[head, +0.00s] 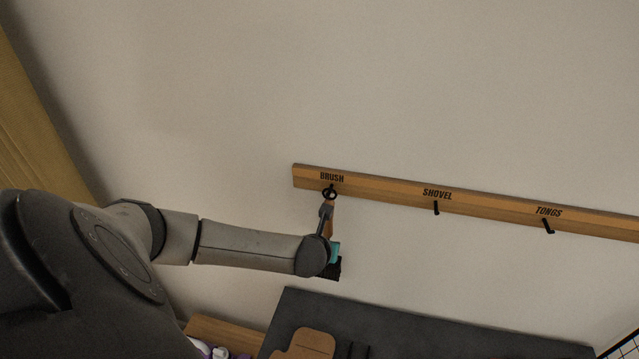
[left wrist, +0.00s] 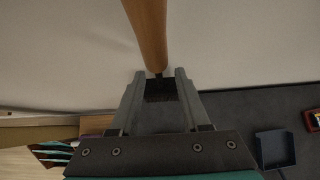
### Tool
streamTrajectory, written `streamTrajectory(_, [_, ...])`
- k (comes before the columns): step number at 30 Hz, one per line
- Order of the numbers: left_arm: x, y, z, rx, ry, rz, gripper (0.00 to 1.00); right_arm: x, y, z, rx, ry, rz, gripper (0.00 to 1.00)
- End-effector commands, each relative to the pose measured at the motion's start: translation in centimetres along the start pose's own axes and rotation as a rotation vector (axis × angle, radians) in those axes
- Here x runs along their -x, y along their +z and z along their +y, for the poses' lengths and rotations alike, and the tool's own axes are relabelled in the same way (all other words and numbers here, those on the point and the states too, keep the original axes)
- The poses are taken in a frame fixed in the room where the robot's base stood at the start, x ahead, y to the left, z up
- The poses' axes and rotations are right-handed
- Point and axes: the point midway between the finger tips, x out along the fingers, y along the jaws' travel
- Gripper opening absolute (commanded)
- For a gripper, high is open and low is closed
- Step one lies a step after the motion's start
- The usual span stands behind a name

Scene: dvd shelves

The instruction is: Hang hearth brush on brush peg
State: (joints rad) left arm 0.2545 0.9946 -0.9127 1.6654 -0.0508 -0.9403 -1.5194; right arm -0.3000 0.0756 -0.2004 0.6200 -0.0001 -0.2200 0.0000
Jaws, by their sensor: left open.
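The hearth brush has a wooden handle (head: 329,218) and a dark bristle head (head: 333,270). It hangs down below the BRUSH label, and its dark ring sits at the brush peg (head: 329,192), apparently around it. In the left wrist view the handle (left wrist: 148,35) runs up out of the picture, with the dark bristles (left wrist: 160,91) below it, seen between the fingers. My left gripper (head: 326,211) is open beside the handle; its two fingers also show in the left wrist view (left wrist: 160,75). My right gripper is out of view.
The wooden rail (head: 390,195) on the wall also carries a shovel peg (head: 436,208) and a tongs peg (head: 548,226), both empty. A dark grey surface (head: 430,330) lies below. A blue box (left wrist: 274,148) stands at the right in the left wrist view.

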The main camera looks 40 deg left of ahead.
Motion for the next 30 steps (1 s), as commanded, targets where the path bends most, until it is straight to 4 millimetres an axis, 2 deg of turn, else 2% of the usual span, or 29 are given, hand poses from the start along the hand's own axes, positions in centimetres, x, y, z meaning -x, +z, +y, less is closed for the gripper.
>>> streamTrajectory(5, [1.9, -0.1, 0.1, -0.002, -0.002, 0.000, 0.47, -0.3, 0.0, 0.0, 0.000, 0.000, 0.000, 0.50])
streamTrajectory(24, [11.5, 0.0, 0.0, -0.001, -0.001, -0.001, 0.47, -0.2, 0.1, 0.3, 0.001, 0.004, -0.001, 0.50])
streamTrajectory(30, [13.7, 0.1, 0.0, -0.001, 0.000, -0.001, 0.47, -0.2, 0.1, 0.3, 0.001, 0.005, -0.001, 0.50])
